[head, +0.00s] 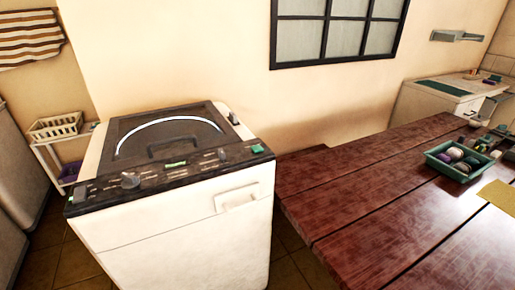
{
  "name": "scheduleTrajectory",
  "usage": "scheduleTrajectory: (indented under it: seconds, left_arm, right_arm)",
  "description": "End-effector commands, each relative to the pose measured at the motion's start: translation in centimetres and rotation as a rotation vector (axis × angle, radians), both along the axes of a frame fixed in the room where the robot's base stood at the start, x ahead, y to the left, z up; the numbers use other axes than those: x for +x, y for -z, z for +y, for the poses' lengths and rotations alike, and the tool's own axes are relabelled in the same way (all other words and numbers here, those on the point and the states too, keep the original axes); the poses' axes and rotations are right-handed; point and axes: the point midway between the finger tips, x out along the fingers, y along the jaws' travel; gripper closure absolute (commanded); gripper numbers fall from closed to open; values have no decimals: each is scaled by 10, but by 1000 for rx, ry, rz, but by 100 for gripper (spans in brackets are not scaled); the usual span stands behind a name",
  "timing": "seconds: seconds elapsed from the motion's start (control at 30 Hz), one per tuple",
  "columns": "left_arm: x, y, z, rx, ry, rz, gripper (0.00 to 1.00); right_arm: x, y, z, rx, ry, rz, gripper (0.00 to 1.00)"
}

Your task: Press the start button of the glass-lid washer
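The glass-lid washer (185,235) stands left of centre in the head view, a white top-loader with a dark see-through lid (165,135) that is closed. Its dark control panel (205,160) runs along the front top edge. The panel has a knob (131,180), a small lit green display (176,164), several small buttons, a green button (257,149) at the right end and another green patch (80,194) at the left end. Labels are too small to read, so I cannot tell which is the start button. Neither of my grippers is in view.
A red-brown wooden table (370,190) fills the right, close to the washer. On it are a green tray (443,170) with several items and a yellow cloth (499,196). A white rack with a basket (55,127) stands behind left. A basin cabinet (425,103) is at far right.

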Motion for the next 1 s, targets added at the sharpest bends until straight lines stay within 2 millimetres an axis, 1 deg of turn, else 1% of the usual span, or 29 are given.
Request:
scheduleTrajectory:
  seconds: [0.03, 0.13, 1.0]
  left_arm:
    - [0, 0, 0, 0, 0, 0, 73]
    - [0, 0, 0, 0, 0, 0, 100]
    - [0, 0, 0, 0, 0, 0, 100]
  right_arm:
    - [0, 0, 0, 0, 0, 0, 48]
    - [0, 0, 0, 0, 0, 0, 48]
    - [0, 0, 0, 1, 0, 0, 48]
